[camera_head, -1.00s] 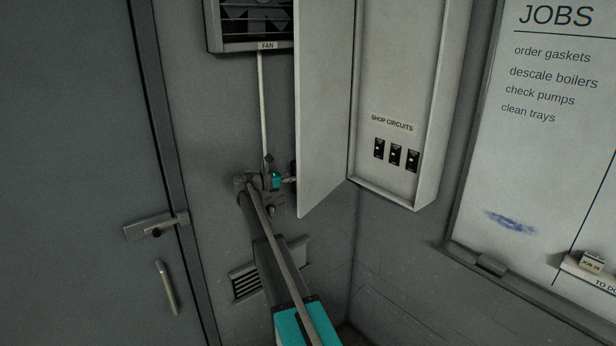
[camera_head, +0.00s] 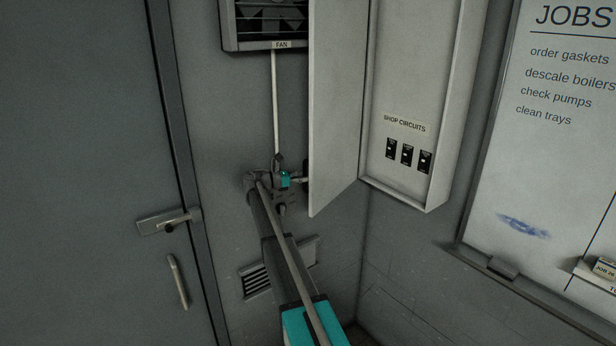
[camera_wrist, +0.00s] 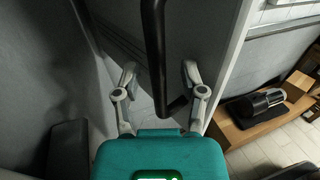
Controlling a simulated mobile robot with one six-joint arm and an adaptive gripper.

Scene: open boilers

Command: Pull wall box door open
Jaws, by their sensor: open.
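The wall box (camera_head: 408,90) on the wall has its light grey door (camera_head: 336,110) standing wide open, swung out to the left. Inside the box are several black switches (camera_head: 407,154) under a label reading SHOP CIRCUITS. My gripper (camera_head: 300,179) is on the left side of the door, near its lower free edge. In the wrist view my gripper (camera_wrist: 160,74) is open, with a finger on each side of the black door handle (camera_wrist: 155,45). The handle lies between the fingers with gaps showing. In the head view the handle is mostly hidden behind the door.
A fan unit (camera_head: 265,22) with a conduit (camera_head: 274,100) is on the wall left of the open door. A whiteboard (camera_head: 545,150) hangs at the right. A vent (camera_head: 257,284) sits low behind my arm.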

